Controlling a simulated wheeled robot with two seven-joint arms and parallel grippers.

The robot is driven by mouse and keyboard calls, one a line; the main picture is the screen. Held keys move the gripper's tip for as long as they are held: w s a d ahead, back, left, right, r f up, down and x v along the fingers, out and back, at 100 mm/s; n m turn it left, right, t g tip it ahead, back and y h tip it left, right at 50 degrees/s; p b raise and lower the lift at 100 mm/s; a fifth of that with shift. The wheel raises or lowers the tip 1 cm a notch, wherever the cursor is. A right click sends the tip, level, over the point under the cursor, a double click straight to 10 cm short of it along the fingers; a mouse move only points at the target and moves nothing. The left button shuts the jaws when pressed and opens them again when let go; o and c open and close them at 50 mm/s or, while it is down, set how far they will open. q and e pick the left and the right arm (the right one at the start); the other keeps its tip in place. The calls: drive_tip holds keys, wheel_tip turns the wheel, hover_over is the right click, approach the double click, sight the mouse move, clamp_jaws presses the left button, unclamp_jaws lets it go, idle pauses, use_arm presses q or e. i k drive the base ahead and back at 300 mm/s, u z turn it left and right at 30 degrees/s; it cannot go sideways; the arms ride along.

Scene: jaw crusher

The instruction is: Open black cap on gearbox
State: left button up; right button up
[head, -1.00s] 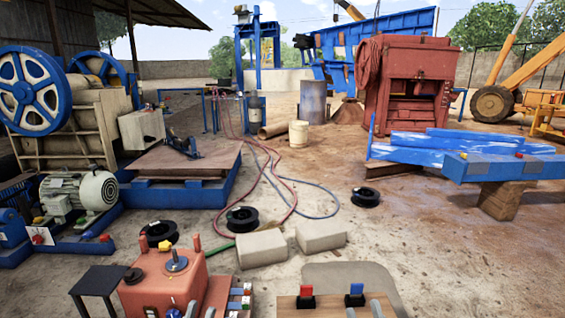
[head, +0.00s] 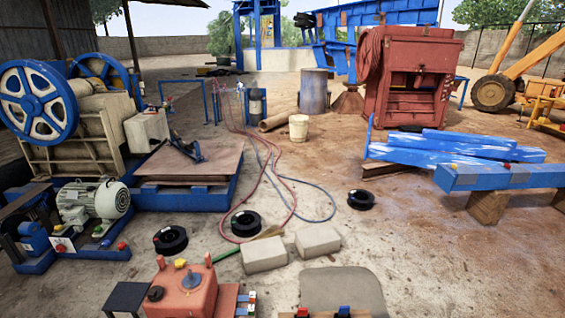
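The orange-red gearbox (head: 196,300) stands at the bottom of the head view, left of centre, and is cut off by the lower edge. A round black cap (head: 155,293) sits on the left part of its top and looks seated. A red plug, a yellow piece and a grey-blue round fitting (head: 191,280) also sit on the top. Neither of my grippers shows in the head view, so I cannot see whether they are open or shut.
A black stool or stand (head: 125,298) is left of the gearbox. Small coloured parts (head: 246,300) lie to its right. A board with red and blue pieces (head: 344,311) is at the bottom edge. Concrete blocks (head: 264,254) and black coils (head: 171,239) lie beyond on sandy ground.

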sight(155, 292)
drive_tip(key=z, duration=3)
drive_tip(key=k, duration=1.35)
drive_tip(key=u, duration=1.8)
